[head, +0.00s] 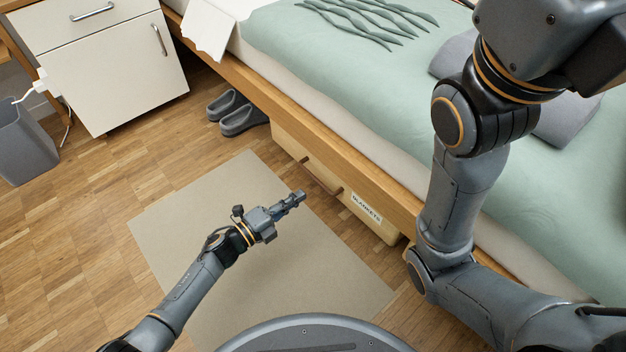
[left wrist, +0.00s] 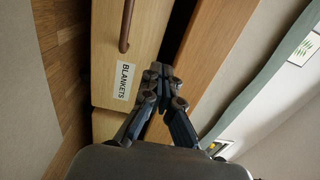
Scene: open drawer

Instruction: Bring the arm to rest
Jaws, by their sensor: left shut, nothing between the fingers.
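My left gripper (head: 299,196) is shut and empty. It hangs over the beige mat, in front of the under-bed drawer, and appears apart from it in the head view. In the left wrist view my left gripper (left wrist: 158,72) shows its fingers together. The drawer (head: 366,218) has a wooden front, a brown bar handle (head: 321,177) and a label reading BLANKETS. The drawer front (left wrist: 110,60) and its handle (left wrist: 127,25) also show in the left wrist view. My right arm rises at the right of the head view; its gripper is out of sight.
The bed (head: 330,90) with a green cover fills the upper right. Grey shoes (head: 243,119) stand on the floor beside the bed. A white cabinet (head: 105,70) and grey bin (head: 25,143) stand at the left. The beige mat (head: 190,215) and wooden floor around it are clear.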

